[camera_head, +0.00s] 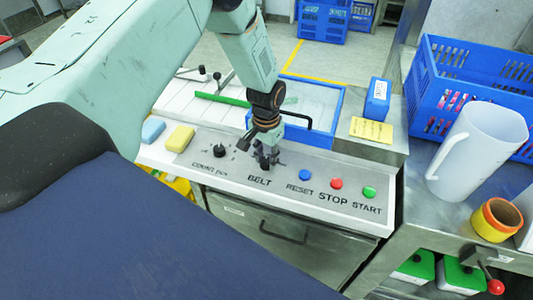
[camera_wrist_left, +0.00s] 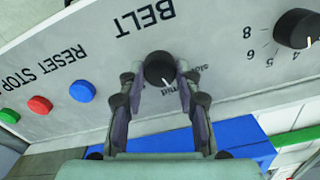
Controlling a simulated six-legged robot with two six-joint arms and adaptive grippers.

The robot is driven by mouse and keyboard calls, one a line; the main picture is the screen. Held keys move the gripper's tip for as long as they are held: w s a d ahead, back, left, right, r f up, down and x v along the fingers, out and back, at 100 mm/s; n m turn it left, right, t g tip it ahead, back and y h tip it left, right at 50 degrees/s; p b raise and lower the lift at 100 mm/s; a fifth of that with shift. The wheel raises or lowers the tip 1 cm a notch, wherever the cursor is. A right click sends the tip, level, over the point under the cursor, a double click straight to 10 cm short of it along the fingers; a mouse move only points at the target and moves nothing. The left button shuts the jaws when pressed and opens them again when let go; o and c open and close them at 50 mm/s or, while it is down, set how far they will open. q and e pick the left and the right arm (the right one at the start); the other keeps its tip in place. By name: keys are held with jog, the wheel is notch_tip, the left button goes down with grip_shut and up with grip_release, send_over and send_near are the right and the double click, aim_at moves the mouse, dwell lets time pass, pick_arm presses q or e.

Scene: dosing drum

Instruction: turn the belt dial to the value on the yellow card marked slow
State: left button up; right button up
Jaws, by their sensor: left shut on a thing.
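The belt dial (camera_wrist_left: 159,66) is a round black knob with a short white mark, on the sloped grey panel (camera_head: 225,150) above the printed word BELT. My left gripper (camera_wrist_left: 157,82) is shut on the dial, with a finger on each side of it in the left wrist view. In the wrist view the mark points down, towards small print partly hidden by the fingers. In the head view the left gripper (camera_head: 265,160) comes down from above and mostly hides the dial. The yellow card (camera_head: 371,130) lies behind the panel's right part; its writing is too small to read. My right gripper is not in view.
Blue reset (camera_head: 305,174), red stop (camera_head: 336,183) and green start (camera_head: 369,192) buttons sit right of the dial. The black count dial (camera_wrist_left: 298,28) is on its other side. Behind are a blue tray (camera_head: 340,112) and a blue box (camera_head: 377,98). A white jug (camera_head: 475,150) stands far right.

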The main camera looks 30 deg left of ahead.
aim_at(266, 161)
pick_arm(q)
jog(key=n+p, duration=0.2)
jog(key=n, duration=0.2)
jog(key=shift+s+r, duration=0.1)
jog(key=shift+n+p, duration=0.7)
jog(key=shift+n, duration=1.4)
jog(key=o, duration=1.2)
jog(key=shift+c, duration=0.2)
notch_tip(266, 161, up, 12)
jog(key=shift+f, duration=0.2)
